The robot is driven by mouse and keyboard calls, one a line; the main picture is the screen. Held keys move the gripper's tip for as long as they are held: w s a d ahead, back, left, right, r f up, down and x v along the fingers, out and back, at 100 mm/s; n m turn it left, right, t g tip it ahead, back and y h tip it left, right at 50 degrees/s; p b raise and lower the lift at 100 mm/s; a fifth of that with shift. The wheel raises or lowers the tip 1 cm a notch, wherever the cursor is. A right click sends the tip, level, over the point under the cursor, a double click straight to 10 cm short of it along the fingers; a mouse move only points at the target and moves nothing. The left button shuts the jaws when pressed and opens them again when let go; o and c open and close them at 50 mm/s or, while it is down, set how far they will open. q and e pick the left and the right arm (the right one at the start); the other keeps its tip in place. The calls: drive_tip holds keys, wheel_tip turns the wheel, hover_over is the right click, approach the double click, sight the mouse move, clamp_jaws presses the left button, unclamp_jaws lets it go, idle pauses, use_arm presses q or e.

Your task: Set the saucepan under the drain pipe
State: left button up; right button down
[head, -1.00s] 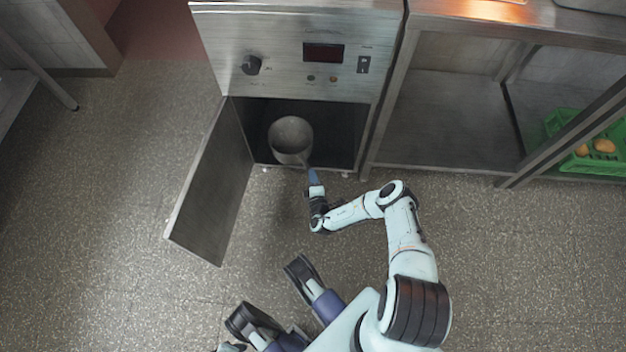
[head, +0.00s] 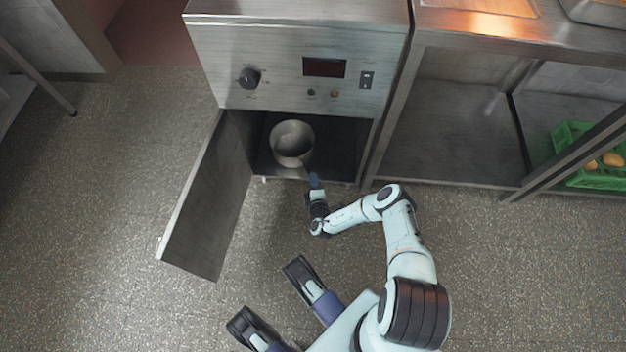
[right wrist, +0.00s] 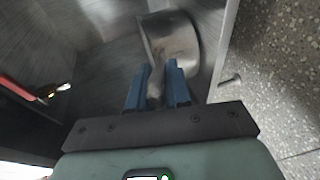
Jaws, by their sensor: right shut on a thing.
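The grey metal saucepan (head: 292,142) is inside the open lower cabinet of the steel appliance, upright, with its handle toward me. My right gripper (head: 314,180) is at the cabinet's front edge, shut on the saucepan's handle. In the right wrist view the blue fingers (right wrist: 157,88) close around the handle, and the saucepan (right wrist: 175,45) lies just beyond them. No drain pipe is clear in the head view.
The cabinet door (head: 208,200) stands open on the left. The control panel (head: 300,75) overhangs the opening. A steel table with a lower shelf (head: 450,125) stands on the right, with a green crate (head: 572,140) on it. The floor in front is clear.

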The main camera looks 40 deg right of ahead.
drive_tip(key=shift+f, duration=0.2)
idle(0.4)
drive_tip(key=c, duration=1.1)
unclamp_jaws()
drive_tip(key=shift+o, duration=0.6)
drive_tip(key=shift+s+f, duration=0.1)
drive_tip(key=shift+f, duration=0.05)
use_arm(q)
drive_tip(key=w+d+r+t+p, duration=0.1)
drive_tip(key=w+r+t+p, duration=0.2)
drive_tip(key=w, duration=0.6)
wheel_tip(320, 180, up, 3)
drive_tip(key=shift+w+r+m+t+p, duration=0.1)
drive_tip(key=shift+w+m+t+p, duration=0.15)
drive_tip(key=shift+p, duration=0.7)
use_arm(e)
drive_tip(key=v, duration=1.3)
use_arm(q)
drive_tip(key=shift+d, duration=0.1)
use_arm(e)
drive_tip(key=shift+s+a, duration=0.1)
